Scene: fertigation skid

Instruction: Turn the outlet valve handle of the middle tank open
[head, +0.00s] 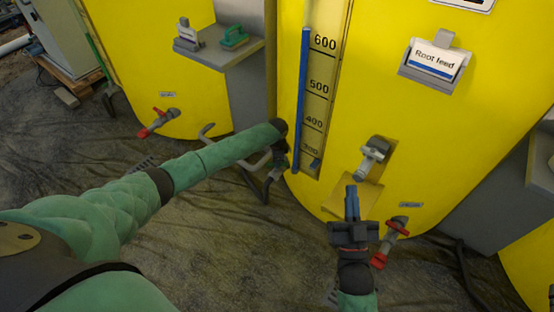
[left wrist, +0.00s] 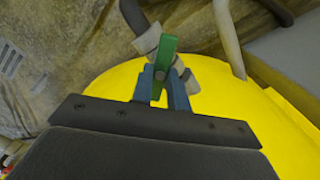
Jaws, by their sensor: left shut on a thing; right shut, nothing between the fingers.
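The middle yellow tank (head: 480,95) carries a "Root feed" label and a level scale. My left gripper (head: 281,153) is at the tank's lower left, mostly hidden behind my own forearm in the head view. In the left wrist view, its blue fingers (left wrist: 164,86) are shut on a green handle (left wrist: 167,52) at a grey valve (left wrist: 149,40) by the yellow tank wall. My right gripper (head: 352,190) is shut and empty, in front of the tank, below a grey tap (head: 374,155).
A red-handled valve (head: 390,241) sits low on the middle tank, just right of my right gripper. Another red-handled valve (head: 157,122) is on the left tank (head: 150,60). A dark hose (head: 255,187) runs near my left gripper. A grey shelf (head: 220,53) juts out between the tanks.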

